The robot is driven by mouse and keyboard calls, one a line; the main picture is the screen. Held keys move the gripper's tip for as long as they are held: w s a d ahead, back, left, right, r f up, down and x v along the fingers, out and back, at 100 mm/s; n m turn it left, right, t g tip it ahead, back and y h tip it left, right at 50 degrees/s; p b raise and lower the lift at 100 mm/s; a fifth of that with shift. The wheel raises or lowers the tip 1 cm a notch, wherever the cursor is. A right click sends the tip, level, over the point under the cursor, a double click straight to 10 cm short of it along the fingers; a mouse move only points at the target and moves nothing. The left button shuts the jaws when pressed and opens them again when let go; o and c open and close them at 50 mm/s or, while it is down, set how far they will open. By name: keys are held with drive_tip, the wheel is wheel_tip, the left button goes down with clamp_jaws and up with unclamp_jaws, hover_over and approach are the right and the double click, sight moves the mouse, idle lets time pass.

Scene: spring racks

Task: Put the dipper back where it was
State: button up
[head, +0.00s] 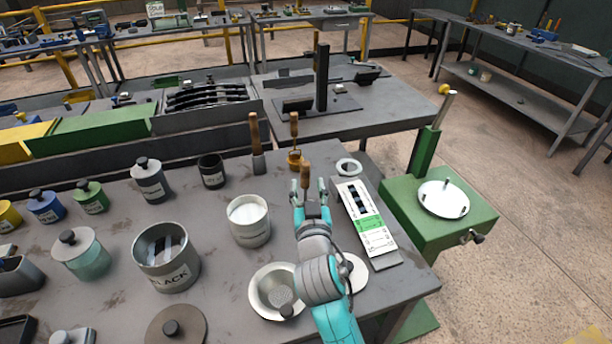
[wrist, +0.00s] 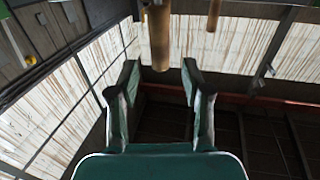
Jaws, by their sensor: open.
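A wooden handle (head: 305,174) stands upright at my gripper (head: 308,188), in line with the gap between its fingers. In the wrist view the handle (wrist: 159,38) is just beyond the open fingertips (wrist: 160,80). My gripper is open, with no finger seen closed on it. The lower part of this tool is hidden behind my gripper, so I cannot tell whether it is the dipper. Behind it stands another wooden-handled tool (head: 294,128) with a brass-coloured lower end. A third tool (head: 256,145), with a wooden handle and dark flat end, is to its left.
A white-lined pot (head: 249,235) and a bowl with a perforated inside (head: 262,297) are left of my arm. A green-and-white card (head: 366,217) and a pale ring (head: 349,166) lie to its right. Lidded jars and a large pot (head: 166,275) crowd the left.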

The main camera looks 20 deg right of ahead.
drive_tip(key=v, duration=0.6)
drive_tip(key=shift+w, duration=0.1)
idle(0.3)
